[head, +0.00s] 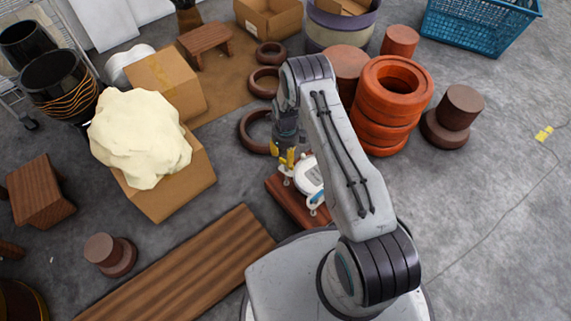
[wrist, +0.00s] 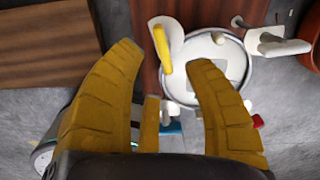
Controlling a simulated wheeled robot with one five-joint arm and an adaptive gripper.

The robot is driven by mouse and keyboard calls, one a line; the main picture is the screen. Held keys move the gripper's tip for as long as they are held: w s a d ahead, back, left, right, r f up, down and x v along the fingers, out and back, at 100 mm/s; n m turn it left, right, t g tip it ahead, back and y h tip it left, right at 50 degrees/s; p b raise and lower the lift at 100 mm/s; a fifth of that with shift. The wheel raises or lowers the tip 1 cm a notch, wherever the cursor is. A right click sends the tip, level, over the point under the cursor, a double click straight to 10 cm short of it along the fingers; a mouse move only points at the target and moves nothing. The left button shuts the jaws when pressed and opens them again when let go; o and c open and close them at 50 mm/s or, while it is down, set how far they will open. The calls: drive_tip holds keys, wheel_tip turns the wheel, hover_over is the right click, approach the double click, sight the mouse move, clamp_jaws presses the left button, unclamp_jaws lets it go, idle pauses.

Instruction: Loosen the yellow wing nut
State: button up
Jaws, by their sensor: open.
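The yellow wing nut (wrist: 161,48) shows in the wrist view as a narrow upright yellow piece by a white bracket, at the left edge of a round white drum head (wrist: 225,55) with a metal rim. A blue piece (wrist: 170,128) and a red piece (wrist: 258,121) show lower at the rim. In the head view my gripper (head: 288,161) is above the drum (head: 308,176), partly hidden by my arm.
The drum is at a reddish-brown wooden board (head: 284,201). A plank (head: 190,264) lies at lower left. A box with a cream lump (head: 138,137) stands left, stacked orange rings (head: 390,103) right. Brown rings (head: 252,131) lie behind. Floor at far right is clear.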

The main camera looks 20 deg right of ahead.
sight(287, 166)
drive_tip(key=shift+f+b, duration=1)
drive_tip(key=shift+f, duration=1.95)
drive_tip(key=shift+c, duration=0.3)
clamp_jaws()
